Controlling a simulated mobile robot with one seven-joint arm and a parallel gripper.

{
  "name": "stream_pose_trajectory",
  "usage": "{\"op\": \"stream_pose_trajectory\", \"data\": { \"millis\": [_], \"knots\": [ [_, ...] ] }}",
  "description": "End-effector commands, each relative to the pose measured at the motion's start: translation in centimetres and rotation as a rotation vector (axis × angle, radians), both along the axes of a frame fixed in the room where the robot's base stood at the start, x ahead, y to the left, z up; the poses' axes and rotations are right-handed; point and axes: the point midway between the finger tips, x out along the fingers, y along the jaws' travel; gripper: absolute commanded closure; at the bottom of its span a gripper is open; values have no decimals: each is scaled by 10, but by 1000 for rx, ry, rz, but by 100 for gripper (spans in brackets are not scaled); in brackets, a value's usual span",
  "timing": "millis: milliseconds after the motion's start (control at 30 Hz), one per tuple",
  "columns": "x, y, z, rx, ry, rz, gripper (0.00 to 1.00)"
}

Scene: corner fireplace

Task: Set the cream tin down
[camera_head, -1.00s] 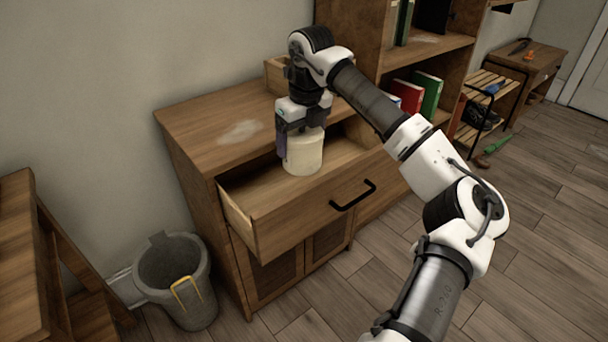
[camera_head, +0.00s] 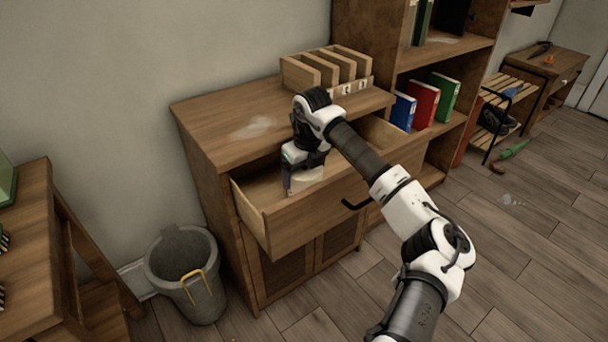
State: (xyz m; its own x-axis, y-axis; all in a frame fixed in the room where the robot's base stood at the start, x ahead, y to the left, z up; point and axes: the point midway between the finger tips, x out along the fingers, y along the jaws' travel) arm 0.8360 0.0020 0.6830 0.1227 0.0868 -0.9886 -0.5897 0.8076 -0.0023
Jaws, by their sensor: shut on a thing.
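The cream tin (camera_head: 308,181) is a pale round tin, low inside the open drawer (camera_head: 292,226) of the wooden cabinet. My gripper (camera_head: 303,182) is shut on the tin from above. The drawer's front panel hides the lower part of the tin, so I cannot tell whether it touches the drawer floor. The drawer is pulled out and has a black handle (camera_head: 358,196).
A wooden divided rack (camera_head: 325,72) stands on the cabinet top (camera_head: 215,120). Blue, red and green binders (camera_head: 424,104) stand on the shelf to the right. A grey bin (camera_head: 182,277) with a yellow handle is on the floor at left.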

Motion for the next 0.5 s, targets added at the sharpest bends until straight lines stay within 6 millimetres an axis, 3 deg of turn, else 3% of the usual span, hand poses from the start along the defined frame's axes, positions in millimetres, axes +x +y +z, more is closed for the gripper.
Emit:
{"op": "stream_pose_trajectory", "data": {
  "millis": [467, 500],
  "knots": [
    [-1, -2, -12, 0, 1, -1, 50],
    [-1, -2, -13, 0, 2, -1, 17]
  ]
}}
